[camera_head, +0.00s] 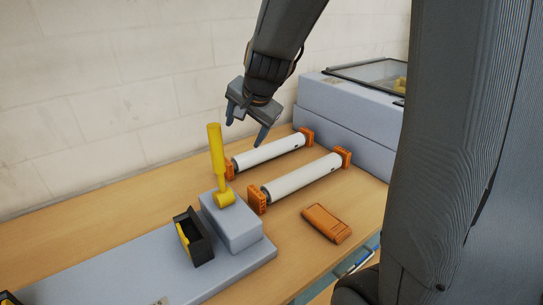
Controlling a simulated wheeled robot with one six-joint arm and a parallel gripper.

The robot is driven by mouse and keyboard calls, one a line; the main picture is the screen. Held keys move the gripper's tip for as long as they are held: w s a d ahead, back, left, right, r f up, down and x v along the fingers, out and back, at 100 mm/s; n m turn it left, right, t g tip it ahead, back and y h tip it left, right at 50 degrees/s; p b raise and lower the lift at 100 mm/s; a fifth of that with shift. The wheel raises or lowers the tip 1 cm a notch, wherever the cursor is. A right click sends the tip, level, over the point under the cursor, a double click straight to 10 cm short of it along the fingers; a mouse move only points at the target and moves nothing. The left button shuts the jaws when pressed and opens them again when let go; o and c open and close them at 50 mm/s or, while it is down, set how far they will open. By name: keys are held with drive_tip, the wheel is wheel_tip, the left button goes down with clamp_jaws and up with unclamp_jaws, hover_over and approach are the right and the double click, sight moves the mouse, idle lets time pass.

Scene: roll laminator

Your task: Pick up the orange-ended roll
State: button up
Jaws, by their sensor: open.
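Two white rolls with orange blocks at their ends lie side by side on the wooden table, both slanting up to the right. The rear roll (268,152) is nearer the wall, and the front roll (302,177) is nearer me. I cannot tell whether the orange blocks are part of the rolls or stands under them. My gripper (245,134) is open and empty, pointing down with its fingers apart. It appears above the left part of the rear roll. Its right fingertip overlaps the roll's far edge in the picture; contact cannot be judged.
A grey machine base with a raised block (232,222) and an upright yellow lever (215,160) stands left of the rolls. A black-and-yellow bin (193,238) is beside it. An orange object (327,223) lies in front. A large grey box (342,125) stands behind right. The table (110,205) is bare at left.

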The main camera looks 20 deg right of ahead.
sight(264, 149)
drive_tip(key=w+f+m+t+h+p, duration=0.2)
drive_tip(key=w+m+t+h+p, duration=0.15)
drive_tip(key=w, duration=1.05)
drive_tip(key=s+d+f+m+g+h+p, duration=0.1)
drive_tip(key=s+f+h, duration=0.1)
drive_tip(key=f, duration=0.1)
drive_tip(key=s+d+f+g+h+p, duration=0.1)
drive_tip(key=s+d+f+g+h, duration=0.1)
drive_tip(key=f+h, duration=0.1)
drive_tip(key=s+d+f+m+g+h+p, duration=0.1)
drive_tip(key=s+d+f+h, duration=0.1)
drive_tip(key=f+h, duration=0.1)
drive_tip(key=shift+f+m+g, duration=0.35)
drive_tip(key=shift+f, duration=0.05)
drive_tip(key=shift+d+f, duration=0.15)
drive_tip(key=shift+f, duration=0.15)
drive_tip(key=b+x, duration=0.4)
drive_tip(key=x, duration=0.3)
drive_tip(key=shift+d, duration=0.1)
drive_tip(key=shift+r, duration=0.1)
clamp_jaws()
